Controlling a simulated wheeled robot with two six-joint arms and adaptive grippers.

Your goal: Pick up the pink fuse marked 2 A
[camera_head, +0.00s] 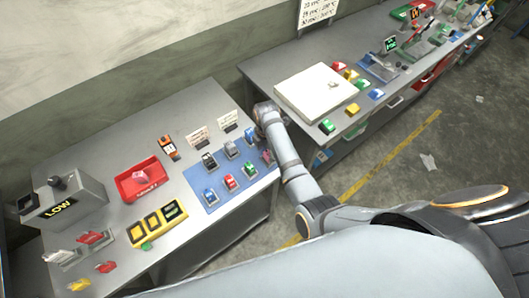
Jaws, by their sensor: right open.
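Several small fuse-like blocks stand on a blue mat (208,199) on the near grey bench. A small pinkish block (268,158) stands near the mat's right edge; I take it to be the pink fuse, but its marking is too small to read. My right gripper (262,132) is at the mat's upper right corner, just above this block in the picture. It is open; its fingers are mostly hidden by my wrist, and I cannot tell whether they touch anything. A red block (230,182) is farther left on the mat. My left gripper is out of view.
Left of the mat are a red tray (130,188), yellow-black blocks (158,220) and a grey box marked LOW (62,205). Small sign cards (198,138) stand behind the mat. A second bench holds a cream board (305,88) and coloured blocks.

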